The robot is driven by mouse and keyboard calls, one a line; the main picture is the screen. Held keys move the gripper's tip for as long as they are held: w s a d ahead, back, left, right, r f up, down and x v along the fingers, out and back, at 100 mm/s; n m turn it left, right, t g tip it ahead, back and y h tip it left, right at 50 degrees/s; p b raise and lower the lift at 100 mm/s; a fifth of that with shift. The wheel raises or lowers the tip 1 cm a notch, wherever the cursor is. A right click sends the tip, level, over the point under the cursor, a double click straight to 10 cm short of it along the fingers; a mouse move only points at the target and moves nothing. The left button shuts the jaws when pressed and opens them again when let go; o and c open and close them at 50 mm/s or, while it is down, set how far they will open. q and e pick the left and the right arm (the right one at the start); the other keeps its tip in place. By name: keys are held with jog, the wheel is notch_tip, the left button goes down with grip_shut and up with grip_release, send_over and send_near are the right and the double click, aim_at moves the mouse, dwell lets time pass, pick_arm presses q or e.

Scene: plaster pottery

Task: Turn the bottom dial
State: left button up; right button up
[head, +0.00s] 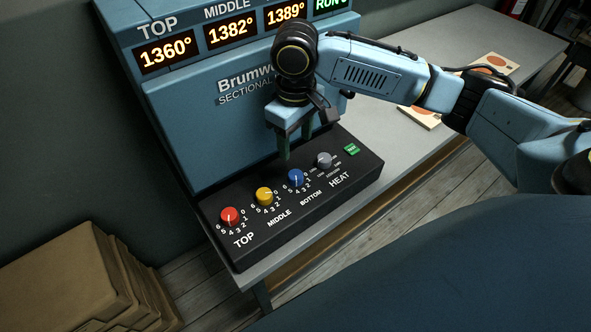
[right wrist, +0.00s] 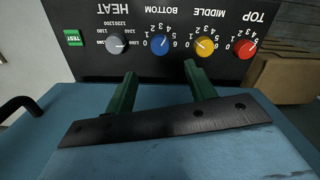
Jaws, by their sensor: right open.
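The bottom dial (head: 296,177) is a round blue knob with a light pointer mark, on the black control panel (head: 238,248). The blue dial (right wrist: 160,46) also shows in the right wrist view, above the "BOTTOM" label as seen in the head view's row of labels. My right gripper (head: 296,145) is open and empty. Its green fingers point down toward the panel, behind the blue dial in the head view. In the right wrist view the blue dial appears beyond the gap between the fingertips (right wrist: 160,70), and no contact shows. My left gripper is out of view.
A yellow dial (head: 264,196) and a red dial (head: 229,217) sit left of the blue one. A grey heat dial (head: 323,160) and green button (head: 351,149) sit right. The blue kiln (head: 190,135) rises behind. Cardboard boxes (head: 75,275) stand at lower left.

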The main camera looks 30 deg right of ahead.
aim_at(296, 175)
notch_tip(296, 175, down, 11)
jog(key=shift+r+b, duration=0.15)
jog(key=shift+b, duration=0.5)
